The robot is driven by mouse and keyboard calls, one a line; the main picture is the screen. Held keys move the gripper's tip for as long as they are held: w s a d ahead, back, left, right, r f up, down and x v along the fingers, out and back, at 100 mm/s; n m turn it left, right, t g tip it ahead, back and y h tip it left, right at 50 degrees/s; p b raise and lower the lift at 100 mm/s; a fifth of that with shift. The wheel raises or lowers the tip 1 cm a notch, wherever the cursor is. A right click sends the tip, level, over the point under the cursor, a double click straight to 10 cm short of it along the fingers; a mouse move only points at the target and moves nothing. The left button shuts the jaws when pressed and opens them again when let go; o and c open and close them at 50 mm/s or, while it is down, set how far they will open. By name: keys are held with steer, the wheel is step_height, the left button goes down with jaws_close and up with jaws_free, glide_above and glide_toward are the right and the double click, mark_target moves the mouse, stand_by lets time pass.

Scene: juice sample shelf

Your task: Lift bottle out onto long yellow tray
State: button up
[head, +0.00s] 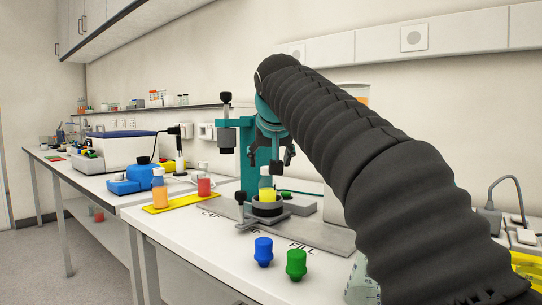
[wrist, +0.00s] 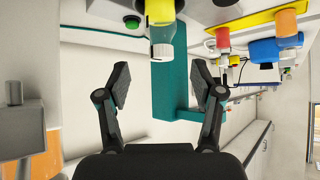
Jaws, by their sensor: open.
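A bottle with yellow contents (head: 267,183) stands upright in a dark round holder (head: 268,208) on the teal machine's base. It also shows at the top of the wrist view (wrist: 162,32), beyond the fingertips. My gripper (head: 273,150) is above the bottle in the head view. Its two fingers are spread wide and empty in the wrist view (wrist: 160,90), apart from the bottle. The long yellow tray (head: 178,203) lies left of the holder, bearing an orange bottle (head: 159,190) and a red bottle (head: 204,187).
The teal machine (head: 247,160) rises close behind the bottle. A metal clamp (head: 240,212) stands left of the holder. Blue (head: 263,250) and green (head: 296,263) knobs or caps stand at the bench front. A blue device (head: 137,178) sits behind the tray.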

mark_target(267, 176)
steer(key=shift+b+x, duration=0.5)
steer(key=shift+x, duration=3.85)
steer(key=shift+s, duration=0.1)
jaws_close()
